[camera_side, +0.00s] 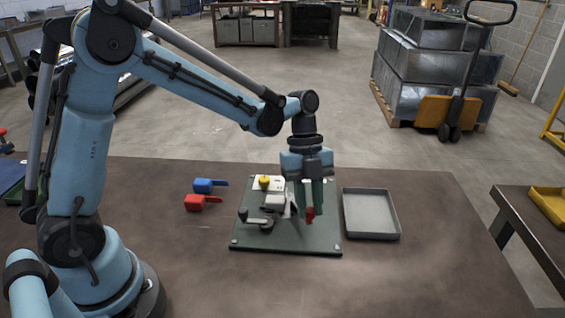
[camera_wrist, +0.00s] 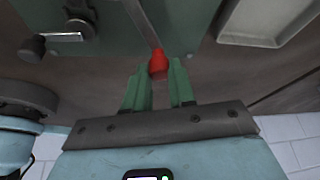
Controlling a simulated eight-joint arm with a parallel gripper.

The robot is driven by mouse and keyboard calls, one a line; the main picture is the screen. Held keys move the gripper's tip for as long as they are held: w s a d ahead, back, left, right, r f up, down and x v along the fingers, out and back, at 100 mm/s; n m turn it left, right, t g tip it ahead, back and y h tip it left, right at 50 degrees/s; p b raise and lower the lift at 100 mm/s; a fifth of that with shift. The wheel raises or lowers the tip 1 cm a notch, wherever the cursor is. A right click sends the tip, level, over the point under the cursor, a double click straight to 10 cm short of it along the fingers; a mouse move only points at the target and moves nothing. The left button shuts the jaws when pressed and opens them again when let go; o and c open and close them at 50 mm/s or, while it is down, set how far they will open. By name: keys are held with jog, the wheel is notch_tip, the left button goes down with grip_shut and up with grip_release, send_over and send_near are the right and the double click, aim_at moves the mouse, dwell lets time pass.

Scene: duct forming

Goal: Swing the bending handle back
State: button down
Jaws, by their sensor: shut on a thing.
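The bending handle has a red knob (camera_side: 310,214) on a thin metal lever. In the wrist view the red knob (camera_wrist: 158,64) sits between the green fingertips of my gripper (camera_wrist: 163,75), and the lever runs up and away from it over the plate. In the side view my gripper (camera_side: 306,205) points down over the right part of the dark green base plate (camera_side: 285,243), shut on the knob. The fingers hide part of the lever. A bending fixture with a grey block (camera_side: 275,202) and a black-knobbed clamp lever (camera_side: 258,220) stands on the plate, left of my gripper.
A grey empty tray (camera_side: 371,214) lies just right of the plate. A blue clamp-like piece (camera_side: 207,185) and a red one (camera_side: 199,202) lie left of it. A yellow knob (camera_side: 264,182) stands at the plate's back. The front of the table is clear.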

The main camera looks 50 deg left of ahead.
jog(key=shift+s+m, duration=0.3)
jog(key=c, duration=1)
grip_release()
jog(key=shift+o, duration=0.2)
jog(key=shift+a+r, duration=0.1)
jog(key=v, duration=1.2)
jog(key=shift+w, duration=0.1)
jog(key=s+a+f+n+t+y, duration=0.1)
jog(key=s+n+t, duration=0.3)
jog(key=n, duration=0.8)
jog(key=s+a+f+n+t+y, duration=0.2)
jog(key=s+n+t, duration=0.3)
jog(key=n, duration=0.7)
jog(key=shift+s+a+f+y, duration=0.25)
jog(key=shift+s+f+y, duration=0.2)
jog(key=shift+s, duration=0.35)
